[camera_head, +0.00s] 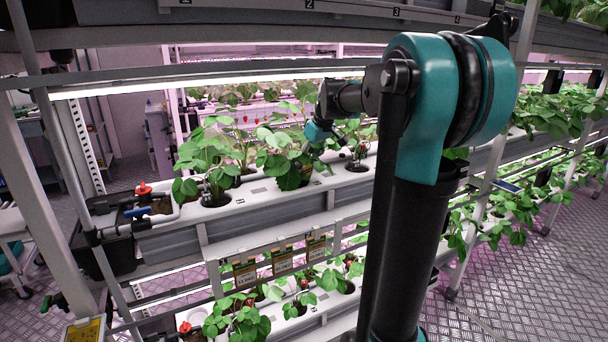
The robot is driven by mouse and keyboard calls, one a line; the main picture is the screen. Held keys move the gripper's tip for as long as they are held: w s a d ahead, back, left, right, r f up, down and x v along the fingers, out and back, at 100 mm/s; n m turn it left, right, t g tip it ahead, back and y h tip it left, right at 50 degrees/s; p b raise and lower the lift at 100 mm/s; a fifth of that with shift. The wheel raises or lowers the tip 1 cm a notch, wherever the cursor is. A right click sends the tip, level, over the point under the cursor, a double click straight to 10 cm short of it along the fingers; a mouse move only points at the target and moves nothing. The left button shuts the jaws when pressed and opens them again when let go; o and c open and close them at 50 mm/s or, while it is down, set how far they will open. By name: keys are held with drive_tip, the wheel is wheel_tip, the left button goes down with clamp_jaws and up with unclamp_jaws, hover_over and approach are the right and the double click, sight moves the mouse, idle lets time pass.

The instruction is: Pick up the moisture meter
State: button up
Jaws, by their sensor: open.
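I cannot make out the moisture meter for certain. A small yellowish item (306,172) shows among the leaves of a strawberry plant on the upper trough; it is too small and covered to identify. My gripper (318,131) is at the end of my arm, over the upper trough and close to the leaves above that item. Its fingers are small and partly hidden by foliage. It is open, and I see nothing held in it.
The upper white trough (255,199) holds several leafy plants. A lower trough has hanging cards (283,262) above it. A red-handled valve (143,188) is at the left end. A yellow-framed box (84,330) is at bottom left. Metal floor (530,270) is clear at right.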

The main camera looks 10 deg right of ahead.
sight(305, 165)
drive_tip(key=x, duration=0.3)
drive_tip(key=shift+w+a, duration=0.1)
drive_tip(key=c, duration=1)
